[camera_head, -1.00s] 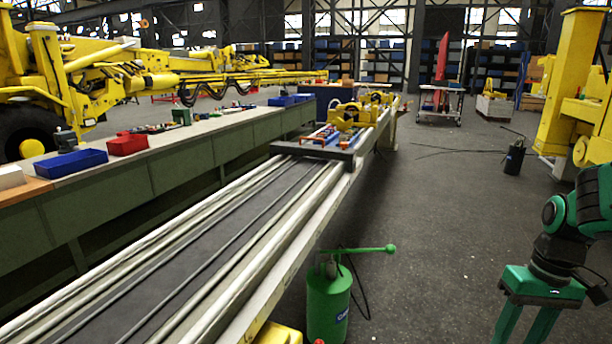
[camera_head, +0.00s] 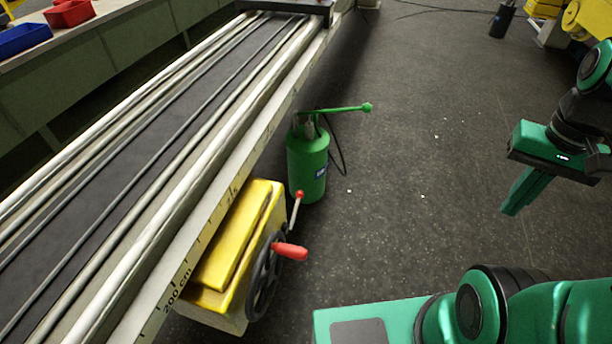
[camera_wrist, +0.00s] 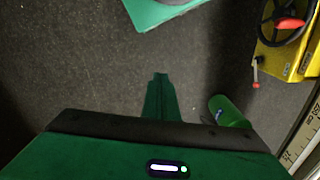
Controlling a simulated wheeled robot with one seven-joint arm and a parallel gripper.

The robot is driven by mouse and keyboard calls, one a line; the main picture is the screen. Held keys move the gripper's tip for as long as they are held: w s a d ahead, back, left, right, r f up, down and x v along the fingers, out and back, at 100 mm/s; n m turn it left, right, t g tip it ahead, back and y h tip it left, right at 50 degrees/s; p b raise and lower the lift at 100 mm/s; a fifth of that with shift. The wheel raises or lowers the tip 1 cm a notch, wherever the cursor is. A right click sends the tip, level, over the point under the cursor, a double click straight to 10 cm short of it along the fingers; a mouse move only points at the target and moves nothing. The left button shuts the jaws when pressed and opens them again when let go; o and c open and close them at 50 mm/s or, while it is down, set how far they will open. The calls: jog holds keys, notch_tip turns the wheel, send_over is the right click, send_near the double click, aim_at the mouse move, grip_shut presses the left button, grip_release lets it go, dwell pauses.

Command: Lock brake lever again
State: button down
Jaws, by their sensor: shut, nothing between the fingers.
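The brake lever (camera_head: 298,207) is a thin rod with a red knob, standing up at a slight tilt beside the yellow winch box (camera_head: 237,235). In the wrist view the lever (camera_wrist: 255,72) shows at the right, by the yellow box (camera_wrist: 280,60). The black handwheel (camera_head: 264,282) with its red handle (camera_head: 290,251) is next to it. My gripper (camera_head: 511,209) is shut and empty, well to the right of the lever and apart from it. In the wrist view my gripper's fingers (camera_wrist: 160,77) are together and point at the floor.
A green pump cylinder (camera_head: 307,165) with a side handle stands on the floor just behind the lever. The long rail bench (camera_head: 215,190) runs along the left. My green base shows at the bottom right. The floor between the winch and my gripper is clear.

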aim_at(295, 210)
jog(key=w+a+f+m+y, duration=0.1)
jog(key=w+a+f+m, duration=0.15)
jog(key=w+f, duration=0.6)
jog(key=w+a+f+m+y, duration=0.1)
jog(key=w+a+f+m, duration=0.15)
jog(key=w+f, duration=0.65)
jog(key=w+a+f+m+t+y, duration=0.1)
jog(key=w+a+f+m+y, duration=0.1)
jog(key=w+a+f, duration=0.4)
jog(key=w+a+f+m+t+y, duration=0.1)
jog(key=w+a+f+m, duration=0.4)
jog(key=a, duration=0.8)
jog(key=w+a+f+m+t+y, duration=0.1)
jog(key=w+a+f+m+y, duration=0.2)
jog(key=w+a+f, duration=0.3)
jog(key=shift+w+a+f+m+y, duration=0.3)
jog(key=shift+a+f, duration=1.4)
jog(key=shift+f, duration=0.8)
